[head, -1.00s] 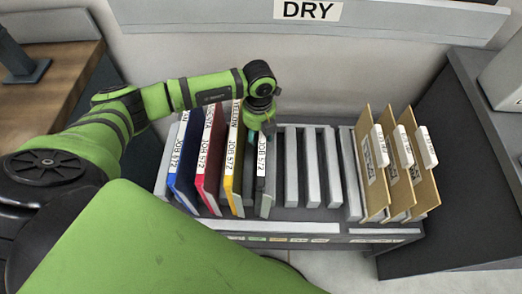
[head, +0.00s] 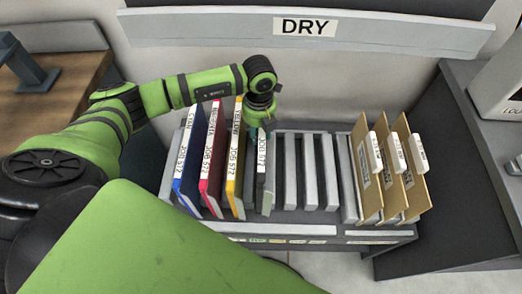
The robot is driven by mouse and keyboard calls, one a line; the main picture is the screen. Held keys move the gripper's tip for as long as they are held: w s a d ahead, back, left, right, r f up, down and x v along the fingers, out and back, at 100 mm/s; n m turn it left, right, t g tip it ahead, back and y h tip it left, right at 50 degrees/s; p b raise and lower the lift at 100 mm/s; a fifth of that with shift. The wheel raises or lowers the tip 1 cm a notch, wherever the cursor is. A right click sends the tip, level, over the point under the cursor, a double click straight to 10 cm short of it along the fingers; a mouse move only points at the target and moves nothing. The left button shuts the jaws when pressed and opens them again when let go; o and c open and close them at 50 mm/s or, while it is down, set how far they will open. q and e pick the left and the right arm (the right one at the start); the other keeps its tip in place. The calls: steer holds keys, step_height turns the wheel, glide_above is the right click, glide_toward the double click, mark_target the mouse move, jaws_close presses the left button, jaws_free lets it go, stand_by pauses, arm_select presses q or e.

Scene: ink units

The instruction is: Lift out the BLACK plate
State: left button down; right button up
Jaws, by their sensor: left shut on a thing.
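The black plate (head: 262,192) is a thin dark grey panel with a white edge label reading JOB 572. It stands upright in the rack (head: 290,229), just right of the yellow plate (head: 236,190). My left gripper (head: 260,126) reaches down from above and is shut on the top of the black plate. The fingers hide the upper part of the plate and its label. My right gripper is not in view.
Left of the yellow plate stand the magenta plate (head: 210,180) and the cyan plate (head: 188,175), close together. Empty slots lie to the right, then several tan boards (head: 367,190) with white tabs. A wall rail labelled DRY (head: 304,27) runs behind.

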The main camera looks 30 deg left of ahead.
arm_select(q)
step_height(320, 180, up, 6)
steer(key=p, duration=0.4)
steer(key=shift+r, duration=0.15)
